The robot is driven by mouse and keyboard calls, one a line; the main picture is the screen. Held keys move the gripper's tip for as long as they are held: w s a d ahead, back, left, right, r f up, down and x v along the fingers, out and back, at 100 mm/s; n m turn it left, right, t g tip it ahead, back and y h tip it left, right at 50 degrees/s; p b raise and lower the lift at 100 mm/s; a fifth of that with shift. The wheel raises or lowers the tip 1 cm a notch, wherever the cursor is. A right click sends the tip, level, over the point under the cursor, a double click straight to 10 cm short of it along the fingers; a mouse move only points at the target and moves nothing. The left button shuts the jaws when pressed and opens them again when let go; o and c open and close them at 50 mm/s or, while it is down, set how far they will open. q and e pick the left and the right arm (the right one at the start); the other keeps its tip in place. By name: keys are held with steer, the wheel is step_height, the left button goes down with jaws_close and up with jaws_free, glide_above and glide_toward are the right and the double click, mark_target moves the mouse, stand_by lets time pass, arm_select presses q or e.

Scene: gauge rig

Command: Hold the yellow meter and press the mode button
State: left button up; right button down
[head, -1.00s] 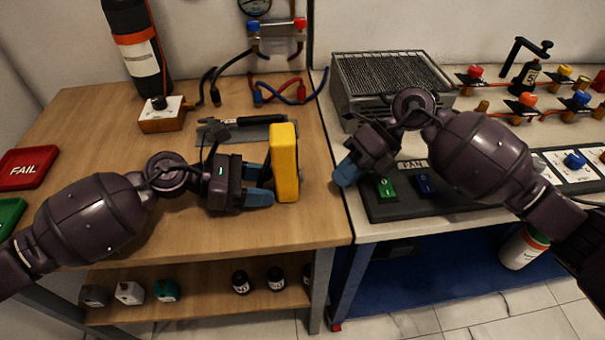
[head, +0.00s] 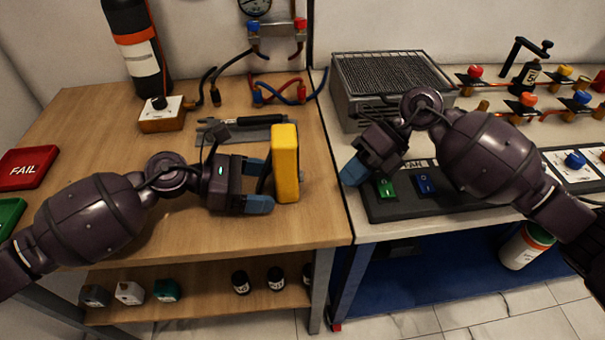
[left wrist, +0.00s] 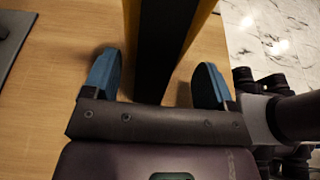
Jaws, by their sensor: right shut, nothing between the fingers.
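The yellow meter (head: 287,163) stands upright near the right edge of the wooden bench. Its yellow side shows in the head view, and its mode button cannot be seen. My left gripper (head: 259,187) is open just left of the meter, its blue fingertips reaching toward it. In the left wrist view the meter (left wrist: 155,45), dark with yellow edges, lies between the spread fingers of the left gripper (left wrist: 155,85), with gaps on both sides. My right gripper (head: 353,172) is shut and empty, right of the meter, above the left end of the black switch panel.
The wooden bench (head: 120,215) meets the white bench (head: 350,220) just right of the meter. The black switch panel (head: 455,204) has green and blue switches. A grey pad with a black probe (head: 250,121) lies behind the meter. Red and green trays sit at far left.

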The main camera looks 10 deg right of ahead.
arm_select(q)
steer(key=v, duration=1.2)
